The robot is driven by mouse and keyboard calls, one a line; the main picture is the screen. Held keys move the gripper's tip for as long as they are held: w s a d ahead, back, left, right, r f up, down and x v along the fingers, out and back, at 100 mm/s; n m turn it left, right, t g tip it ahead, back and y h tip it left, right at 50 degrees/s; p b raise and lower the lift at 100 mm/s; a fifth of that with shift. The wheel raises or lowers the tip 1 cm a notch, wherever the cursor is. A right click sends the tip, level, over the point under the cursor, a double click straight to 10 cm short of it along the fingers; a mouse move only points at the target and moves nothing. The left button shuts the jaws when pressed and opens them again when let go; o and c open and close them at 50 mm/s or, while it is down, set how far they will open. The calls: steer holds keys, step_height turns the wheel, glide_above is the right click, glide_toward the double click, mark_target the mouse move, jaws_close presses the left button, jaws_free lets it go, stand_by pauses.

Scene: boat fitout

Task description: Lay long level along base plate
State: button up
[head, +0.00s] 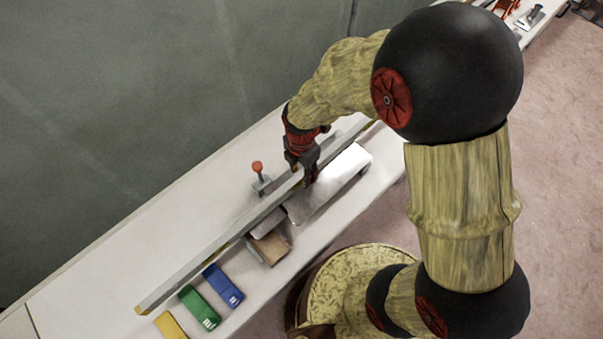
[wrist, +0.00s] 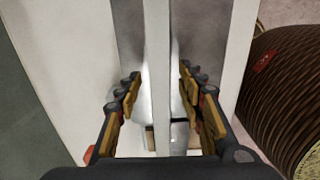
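The long level (head: 215,246) is a slim grey bar with yellowish ends, running diagonally along the bench in the head view. In the wrist view the level (wrist: 157,70) runs lengthwise between my fingers. The base plate (head: 338,182) is a shiny metal plate beside and partly under the level's line; I cannot tell whether the two touch. My gripper (head: 303,172) is over the level near the plate. In the wrist view my gripper (wrist: 160,100) is open, its fingers on both sides of the level with visible gaps.
A red-knobbed clamp (head: 260,178) stands behind the level. A brown block in a metal holder (head: 269,247) is in front of it. Blue (head: 223,286), green (head: 199,307) and yellow (head: 170,325) blocks lie along the bench's (head: 100,275) near side. A wall borders the back.

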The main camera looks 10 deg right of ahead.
step_height(320, 180, up, 11)
steer(key=shift+f, duration=0.15)
stand_by(0.4)
steer(key=s+d+r+m+t, duration=0.2)
steer(key=s+d+r+m, duration=0.4)
steer(key=r+m, duration=0.3)
steer(key=s+d+r+m+t, duration=0.3)
steer(key=s+d+r+m, duration=0.3)
steer(key=r+m, duration=0.4)
steer(key=m, duration=0.5)
steer(key=shift+r+m+t, duration=0.2)
steer(key=shift+m+t, duration=0.1)
steer(key=shift+m, duration=0.1)
